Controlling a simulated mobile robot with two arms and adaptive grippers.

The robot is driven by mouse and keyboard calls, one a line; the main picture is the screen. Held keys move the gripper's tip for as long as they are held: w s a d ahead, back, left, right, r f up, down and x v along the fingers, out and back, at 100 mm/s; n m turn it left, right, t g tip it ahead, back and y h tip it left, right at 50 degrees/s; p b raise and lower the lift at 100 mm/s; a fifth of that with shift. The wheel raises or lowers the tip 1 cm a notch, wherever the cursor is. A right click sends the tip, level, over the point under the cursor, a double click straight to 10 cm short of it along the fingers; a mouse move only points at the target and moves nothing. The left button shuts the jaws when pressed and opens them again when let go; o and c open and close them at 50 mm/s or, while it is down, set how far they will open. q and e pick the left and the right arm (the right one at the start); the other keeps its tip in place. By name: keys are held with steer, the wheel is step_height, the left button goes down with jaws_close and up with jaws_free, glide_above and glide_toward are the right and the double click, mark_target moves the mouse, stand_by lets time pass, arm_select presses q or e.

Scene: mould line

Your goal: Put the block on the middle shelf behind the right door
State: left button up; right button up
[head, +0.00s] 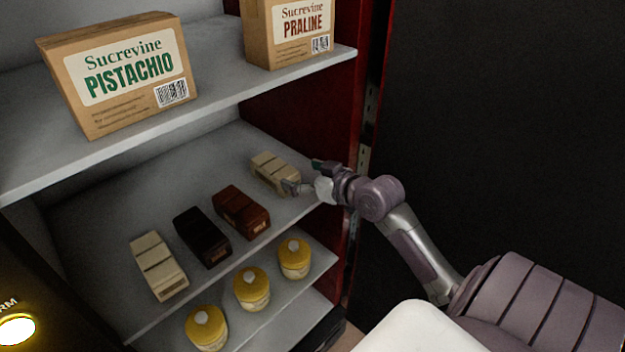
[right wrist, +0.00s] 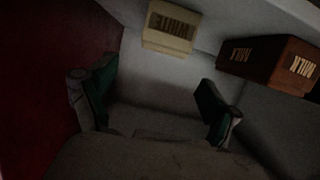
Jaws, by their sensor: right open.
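The middle shelf (head: 100,205) holds a row of chocolate blocks. A pale block (head: 275,173) stands at its right end; it reads WHITE in the right wrist view (right wrist: 170,28). Left of it are a brown block (head: 241,211), marked MILK in the wrist view (right wrist: 268,65), a near-black block (head: 202,237) and a cream block (head: 158,266). My right gripper (head: 304,177) is at the shelf's right front, close beside the pale block. Its fingers (right wrist: 155,97) are apart with nothing held between them; the pale block is beyond them. My left gripper is out of view.
The upper shelf (head: 215,60) carries PISTACHIO (head: 120,75) and PRALINE (head: 290,32) boxes above. Yellow-lidded jars (head: 251,288) stand on the shelf below. The red side wall (head: 310,110) is close to my right gripper. A dark panel (head: 500,120), perhaps the open door, fills the right.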

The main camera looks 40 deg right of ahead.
steer(key=shift+v, duration=1.95)
